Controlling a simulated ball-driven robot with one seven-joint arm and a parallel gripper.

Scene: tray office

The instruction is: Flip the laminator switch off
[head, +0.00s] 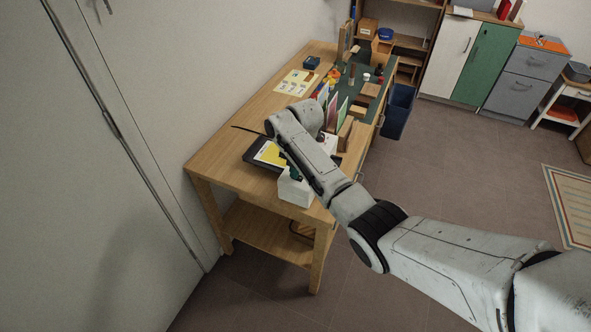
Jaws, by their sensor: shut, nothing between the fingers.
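My arm reaches over the near part of the wooden desk (228,151), and its bent wrist end is above the desk top. My gripper is hidden behind the arm, and its fingertips cannot be made out. A white box-shaped thing (295,191) stands at the desk's near right edge, partly covered by my arm. A dark flat thing with a yellow sheet (268,153) lies just left of it. I cannot tell which of these is the laminator. No switch can be made out.
A patterned sheet (297,82) and a small dark blue box (312,62) lie farther back. Upright folders (332,108) stand beyond my arm. A dark blue bin (397,111) is on the floor right of the desk. A wall is close on the left; the right floor is open.

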